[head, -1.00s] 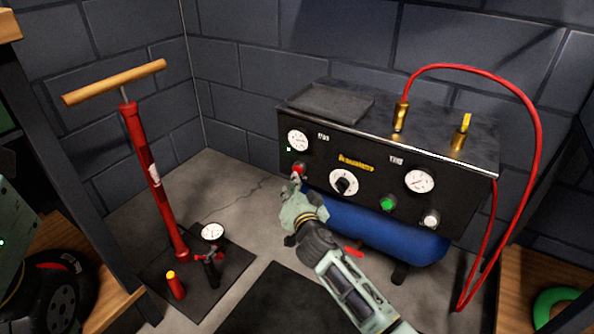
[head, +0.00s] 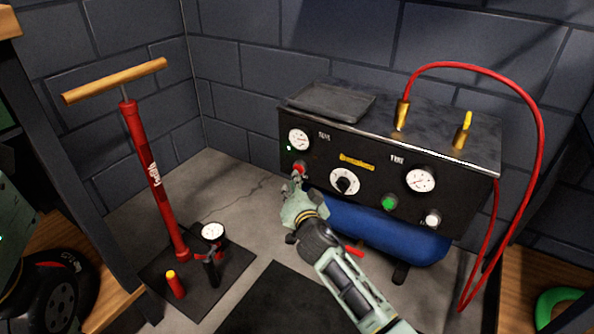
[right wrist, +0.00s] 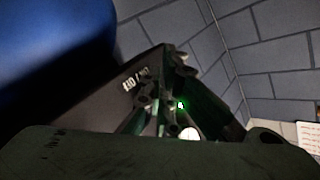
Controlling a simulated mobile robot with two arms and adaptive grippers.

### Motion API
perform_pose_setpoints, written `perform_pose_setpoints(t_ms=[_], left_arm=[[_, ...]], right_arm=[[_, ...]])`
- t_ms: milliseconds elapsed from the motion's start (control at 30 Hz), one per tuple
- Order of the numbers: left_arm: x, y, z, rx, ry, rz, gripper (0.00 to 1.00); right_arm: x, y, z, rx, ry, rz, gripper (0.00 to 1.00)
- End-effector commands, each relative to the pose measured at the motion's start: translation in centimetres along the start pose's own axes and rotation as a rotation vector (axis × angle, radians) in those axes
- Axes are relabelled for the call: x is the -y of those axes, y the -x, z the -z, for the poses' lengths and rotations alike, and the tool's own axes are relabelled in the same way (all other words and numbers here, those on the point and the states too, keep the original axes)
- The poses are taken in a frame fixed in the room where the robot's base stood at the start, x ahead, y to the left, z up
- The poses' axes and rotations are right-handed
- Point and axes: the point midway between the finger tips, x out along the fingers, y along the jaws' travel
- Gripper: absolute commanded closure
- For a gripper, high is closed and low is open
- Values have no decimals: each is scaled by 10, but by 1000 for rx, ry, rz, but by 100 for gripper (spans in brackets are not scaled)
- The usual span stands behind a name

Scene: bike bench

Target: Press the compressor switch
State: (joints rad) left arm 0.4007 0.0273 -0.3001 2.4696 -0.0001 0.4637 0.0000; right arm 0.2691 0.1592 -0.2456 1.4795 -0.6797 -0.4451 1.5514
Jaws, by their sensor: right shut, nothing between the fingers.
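The compressor has a black front panel (head: 375,180) above a blue tank (head: 385,232). A red switch (head: 300,167) sits at the panel's left, below a round gauge. My right gripper (head: 297,184) is shut and empty, its tips at the red switch's lower edge and partly covering it. I cannot tell whether they touch it. In the right wrist view, the gripper (right wrist: 158,122) points at the dark panel, with a small lit green lamp (right wrist: 180,105) beside it; the switch is not clear there. My left gripper is not in view.
The panel also has a dial (head: 344,182), a green button (head: 389,203) and a white button (head: 432,219). A red hose (head: 538,130) loops at the right. A red floor pump (head: 150,170) stands at the left. Floor between pump and compressor is mostly clear.

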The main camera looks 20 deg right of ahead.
Motion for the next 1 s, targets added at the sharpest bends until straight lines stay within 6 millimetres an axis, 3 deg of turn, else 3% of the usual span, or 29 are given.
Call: perform_pose_setpoints(t_ms=[1000], left_arm=[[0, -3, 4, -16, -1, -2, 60]], right_arm=[[7, 5, -4, -1, 0, 2, 100]])
